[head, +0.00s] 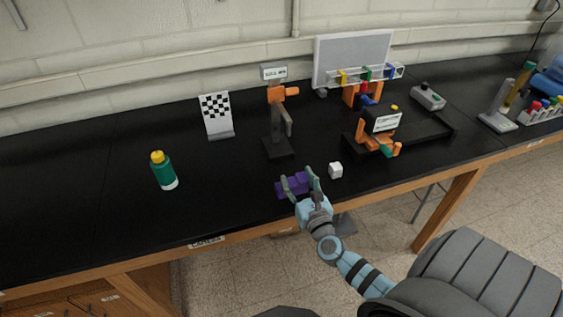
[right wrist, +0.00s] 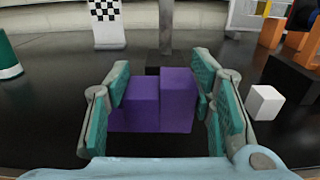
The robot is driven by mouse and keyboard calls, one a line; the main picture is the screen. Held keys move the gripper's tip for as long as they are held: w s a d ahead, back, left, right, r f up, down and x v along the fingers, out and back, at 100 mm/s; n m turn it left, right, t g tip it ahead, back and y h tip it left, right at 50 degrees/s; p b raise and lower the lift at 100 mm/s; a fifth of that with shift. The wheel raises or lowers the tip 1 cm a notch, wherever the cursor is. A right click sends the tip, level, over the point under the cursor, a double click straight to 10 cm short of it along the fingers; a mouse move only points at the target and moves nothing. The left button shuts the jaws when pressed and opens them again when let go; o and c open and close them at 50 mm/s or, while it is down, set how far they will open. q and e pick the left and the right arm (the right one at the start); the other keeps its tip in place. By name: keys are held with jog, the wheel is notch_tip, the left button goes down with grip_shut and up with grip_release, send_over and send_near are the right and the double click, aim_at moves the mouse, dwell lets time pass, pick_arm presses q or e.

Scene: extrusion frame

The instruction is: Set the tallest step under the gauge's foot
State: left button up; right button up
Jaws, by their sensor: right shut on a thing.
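A purple stepped block (head: 295,184) is held just above or on the black bench near its front edge; I cannot tell if it touches. In the right wrist view the purple block (right wrist: 174,100) shows a lower part at left and a taller part at right. My right gripper (right wrist: 162,82) is shut on it, with a teal-padded finger at each side. A stand with a dark base (head: 279,148), grey post and orange head (head: 276,94) looks like the gauge. It stands behind the block; its foot is not clear. My left gripper is out of view.
A white cube (head: 335,170) sits close to the right of my right gripper. A black and orange device (head: 378,133) stands further right. A green bottle (head: 163,170) and a checkered board (head: 217,114) stand at left. The bench front left is clear.

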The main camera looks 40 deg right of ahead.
jog(key=b+x, duration=0.1)
jog(key=x, duration=0.5)
jog(key=shift+w+d+r, duration=0.1)
jog(key=shift+w, duration=0.2)
jog(key=x, duration=0.2)
jog(key=f+b+x, duration=0.1)
jog(key=x, duration=0.2)
jog(key=shift+w+b, duration=0.3)
jog(key=shift+w, duration=0.05)
jog(key=f+b, duration=0.2)
jog(key=f, duration=0.1)
jog(key=shift+s+f+b, duration=0.2)
jog(key=shift+s+b, duration=0.1)
jog(key=shift+b, duration=0.1)
jog(key=shift+s+r, duration=0.15)
jog(key=shift+r, duration=0.15)
jog(key=shift+f, duration=0.2)
jog(key=o, duration=1.2)
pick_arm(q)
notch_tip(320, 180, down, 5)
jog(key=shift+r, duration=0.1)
pick_arm(e)
jog(key=shift+r, duration=0.1)
